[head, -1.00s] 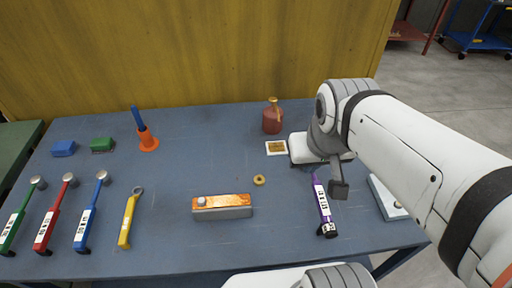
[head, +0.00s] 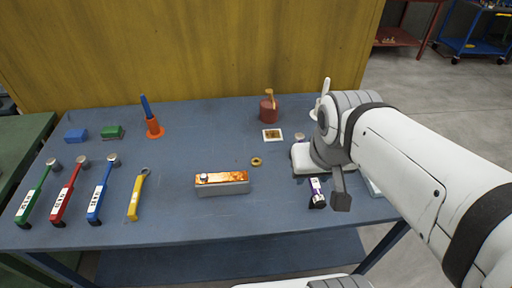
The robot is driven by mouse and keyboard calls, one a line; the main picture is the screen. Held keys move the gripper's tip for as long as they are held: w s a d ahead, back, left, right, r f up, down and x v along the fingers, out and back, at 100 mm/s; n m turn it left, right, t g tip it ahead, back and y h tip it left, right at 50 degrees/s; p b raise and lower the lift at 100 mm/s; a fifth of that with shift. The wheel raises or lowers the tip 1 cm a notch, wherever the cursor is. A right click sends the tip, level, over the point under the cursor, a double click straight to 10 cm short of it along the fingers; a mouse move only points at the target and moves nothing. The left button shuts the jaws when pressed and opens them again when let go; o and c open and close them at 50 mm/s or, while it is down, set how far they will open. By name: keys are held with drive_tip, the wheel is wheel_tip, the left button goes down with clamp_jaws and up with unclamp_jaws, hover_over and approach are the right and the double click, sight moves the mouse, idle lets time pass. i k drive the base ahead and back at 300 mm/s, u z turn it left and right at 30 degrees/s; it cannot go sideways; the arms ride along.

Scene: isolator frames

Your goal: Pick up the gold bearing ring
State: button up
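The gold bearing ring (head: 256,161) lies flat on the blue table (head: 280,222), right of the middle. It sits behind and to the right of the orange-topped grey block (head: 222,184). Nothing covers it. My gripper (head: 341,200) hangs from the white arm at the right, in front of and to the right of the ring and apart from it. Only a dark grey end part shows, so I cannot see whether its fingers are open or shut.
A white-bordered card (head: 272,135) and a red pot (head: 268,110) stand behind the ring. Hammers and a yellow wrench (head: 138,194) lie at the left. Table around the ring is clear.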

sight(257, 162)
drive_tip(key=z, duration=0.65)
drive_tip(key=k, duration=0.8)
drive_tip(key=u, duration=0.65)
drive_tip(key=i, duration=1)
